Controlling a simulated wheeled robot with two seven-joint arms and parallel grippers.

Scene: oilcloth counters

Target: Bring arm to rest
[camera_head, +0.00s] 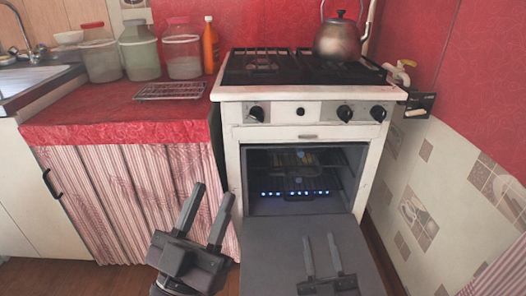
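My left gripper (208,200) is raised in the lower middle of the head view, in front of the striped curtain. Its two fingers point up, stand apart and hold nothing. My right gripper (320,242) shows low, in front of the lowered oven door (277,240). Its fingers are also apart with nothing between them. I cannot tell whether it touches the door. Most of both arms is out of view.
The white stove (230,160) has its oven open, with racks and small blue lights inside. A kettle (338,38) sits on top. Jars (140,55), an orange bottle (210,48) and a wire rack (170,91) stand on the red counter (110,125). A tiled wall is right.

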